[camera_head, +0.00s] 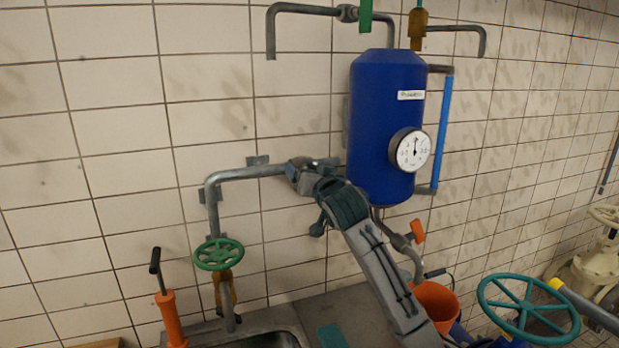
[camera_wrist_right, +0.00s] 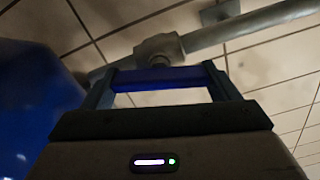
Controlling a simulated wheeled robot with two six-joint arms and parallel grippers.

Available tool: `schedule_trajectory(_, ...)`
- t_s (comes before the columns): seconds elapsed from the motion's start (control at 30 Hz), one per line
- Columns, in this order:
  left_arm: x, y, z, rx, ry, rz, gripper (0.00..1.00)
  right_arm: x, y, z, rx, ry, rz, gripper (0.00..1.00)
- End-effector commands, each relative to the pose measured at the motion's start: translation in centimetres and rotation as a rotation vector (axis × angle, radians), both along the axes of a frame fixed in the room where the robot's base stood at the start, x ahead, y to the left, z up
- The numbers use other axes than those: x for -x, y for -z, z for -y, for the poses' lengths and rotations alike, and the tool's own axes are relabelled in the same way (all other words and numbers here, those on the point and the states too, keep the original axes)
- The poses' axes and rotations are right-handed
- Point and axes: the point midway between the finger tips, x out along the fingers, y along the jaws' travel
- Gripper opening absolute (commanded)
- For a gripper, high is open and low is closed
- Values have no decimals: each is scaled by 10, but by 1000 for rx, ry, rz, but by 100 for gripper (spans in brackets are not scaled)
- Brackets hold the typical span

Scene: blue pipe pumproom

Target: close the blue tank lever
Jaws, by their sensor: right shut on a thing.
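The blue tank (camera_head: 388,105) hangs on the tiled wall, with a round dial gauge (camera_head: 410,150) on its front. My right gripper (camera_head: 308,172) is at the grey pipe just left of the tank. In the right wrist view, the blue lever (camera_wrist_right: 160,78) lies crosswise between the two fingers of this gripper (camera_wrist_right: 162,84), which is shut on it. Behind the lever is a valve body (camera_wrist_right: 158,48) on the grey pipe (camera_wrist_right: 240,28). In the head view my gripper hides the lever. My left gripper is not in view.
A green handwheel (camera_head: 219,254) is below left on the pipe. A green lever (camera_head: 366,15) and an orange-brown lever (camera_head: 417,28) are above the tank, another orange lever (camera_head: 418,230) below it. An orange bucket (camera_head: 438,302) and a teal handwheel (camera_head: 490,313) are lower right.

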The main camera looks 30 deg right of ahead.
Motion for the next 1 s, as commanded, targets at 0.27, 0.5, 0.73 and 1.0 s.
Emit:
schedule_trajectory(0.27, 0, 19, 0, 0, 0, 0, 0, 0, 3, 1, -256, 0, 63, 59)
schedule_trajectory(0.5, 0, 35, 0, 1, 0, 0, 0, 1, 4, 2, -477, 1, 116, 59)
schedule_trajectory(0.73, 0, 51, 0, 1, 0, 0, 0, 1, 6, 3, -690, 1, 167, 59)
schedule_trajectory(1.0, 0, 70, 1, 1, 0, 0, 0, 1, 7, 3, -926, 1, 224, 59)
